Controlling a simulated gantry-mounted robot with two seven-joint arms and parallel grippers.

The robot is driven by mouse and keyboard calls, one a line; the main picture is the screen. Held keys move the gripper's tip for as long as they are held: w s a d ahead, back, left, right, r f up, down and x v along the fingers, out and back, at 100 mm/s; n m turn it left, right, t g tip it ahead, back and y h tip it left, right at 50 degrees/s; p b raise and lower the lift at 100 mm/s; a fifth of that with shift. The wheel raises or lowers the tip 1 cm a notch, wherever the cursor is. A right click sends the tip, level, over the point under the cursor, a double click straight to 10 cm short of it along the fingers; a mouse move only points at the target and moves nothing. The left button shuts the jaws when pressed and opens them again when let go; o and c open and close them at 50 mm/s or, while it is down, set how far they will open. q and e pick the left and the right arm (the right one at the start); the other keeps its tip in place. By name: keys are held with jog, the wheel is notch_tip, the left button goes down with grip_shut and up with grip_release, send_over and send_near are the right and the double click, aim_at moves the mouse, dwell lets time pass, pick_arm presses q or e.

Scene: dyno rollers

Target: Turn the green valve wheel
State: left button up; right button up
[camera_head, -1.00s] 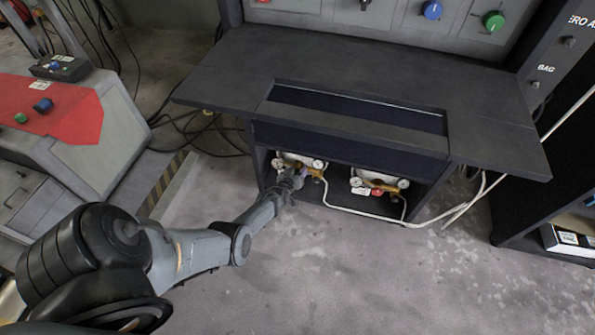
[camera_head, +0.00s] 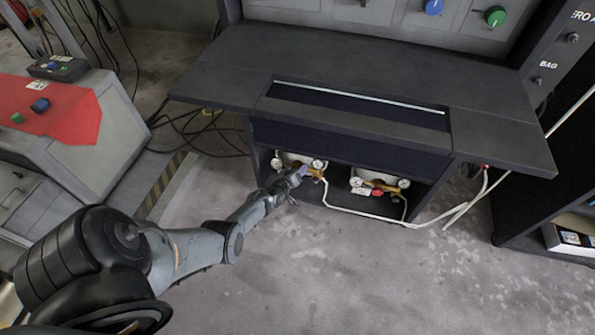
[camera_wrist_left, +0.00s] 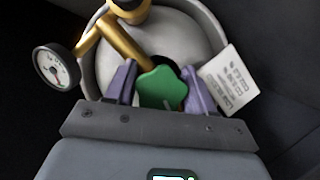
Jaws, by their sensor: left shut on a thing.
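The green valve wheel (camera_wrist_left: 162,88) shows in the left wrist view, at the end of a brass fitting (camera_wrist_left: 125,42) over a pale grey cylinder top. My left gripper (camera_wrist_left: 160,90) has its two purple fingers on either side of the wheel and is shut on it. In the head view my left gripper (camera_head: 300,172) reaches into the left part of the open cabinet under the desk, and the wheel itself is hidden there. My right gripper is not in view.
A gauge (camera_wrist_left: 56,68) and a white tag (camera_wrist_left: 228,80) flank the wheel. A second regulator with gauges (camera_head: 380,185) stands to the right in the cabinet. A white hose (camera_head: 345,212) runs along the cabinet front. The dark desk top (camera_head: 340,60) overhangs. The floor in front is clear.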

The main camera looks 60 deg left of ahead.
pick_arm(q)
jog(key=o, duration=1)
jog(key=shift+c, duration=0.2)
jog(key=shift+s+d+r+p, duration=0.1)
jog(key=shift+s+r+p, duration=0.2)
jog(key=shift+p, duration=0.15)
jog(key=p+v, duration=0.7)
jog(key=v, duration=0.3)
jog(key=shift+f, duration=0.2)
jog(key=shift+s, duration=0.15)
